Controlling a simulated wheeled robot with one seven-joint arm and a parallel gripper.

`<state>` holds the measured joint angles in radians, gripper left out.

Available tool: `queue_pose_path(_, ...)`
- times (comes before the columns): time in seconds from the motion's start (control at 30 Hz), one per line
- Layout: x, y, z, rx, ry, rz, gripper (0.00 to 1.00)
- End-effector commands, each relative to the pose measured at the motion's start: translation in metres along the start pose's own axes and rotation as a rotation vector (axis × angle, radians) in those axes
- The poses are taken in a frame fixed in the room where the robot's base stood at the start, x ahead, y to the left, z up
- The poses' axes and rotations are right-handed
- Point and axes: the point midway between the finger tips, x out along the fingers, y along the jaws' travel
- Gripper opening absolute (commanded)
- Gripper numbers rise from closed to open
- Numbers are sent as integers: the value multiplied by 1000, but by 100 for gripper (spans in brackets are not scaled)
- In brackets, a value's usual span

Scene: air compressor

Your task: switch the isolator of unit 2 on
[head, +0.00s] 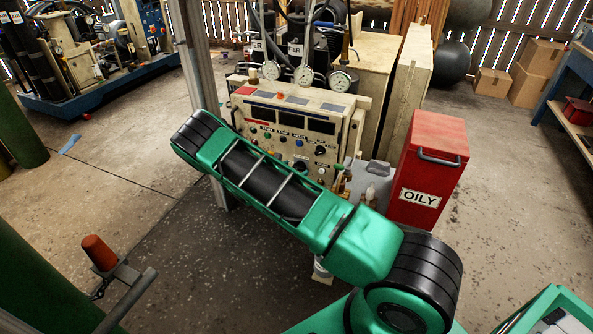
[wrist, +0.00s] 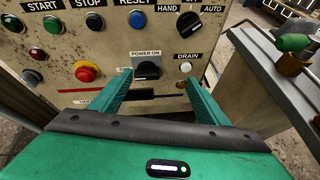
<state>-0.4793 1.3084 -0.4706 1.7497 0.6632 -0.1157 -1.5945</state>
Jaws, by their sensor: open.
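A cream control panel (head: 285,125) stands beyond my arm in the head view. In the wrist view, the panel carries a black and grey rotary switch (wrist: 147,67) under a POWER ON label. My gripper (wrist: 156,77) is open, with one green finger to each side of this switch and nothing seen held. Whether the fingers touch the switch or panel cannot be told. The handle's exact setting is hard to read, and no unit number is legible. My arm hides the gripper in the head view.
Near the switch are a red emergency button (wrist: 86,71), a white DRAIN button (wrist: 186,70) and a black HAND/AUTO selector (wrist: 189,24). A grey ledge with brass fittings (wrist: 292,65) stands right. A red OILY bin (head: 432,165) stands right of the panel.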

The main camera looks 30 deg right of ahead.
Motion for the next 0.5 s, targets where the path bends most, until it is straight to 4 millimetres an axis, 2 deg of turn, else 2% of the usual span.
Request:
queue_pose_path(0.03,2,5,-12,-50,-12,25,69)
queue_pose_path(0.2,5,16,-32,-152,-37,79,69)
queue_pose_path(0.37,13,18,-35,-173,-43,89,69)
queue_pose_path(0.5,32,20,-34,-171,-43,88,69)
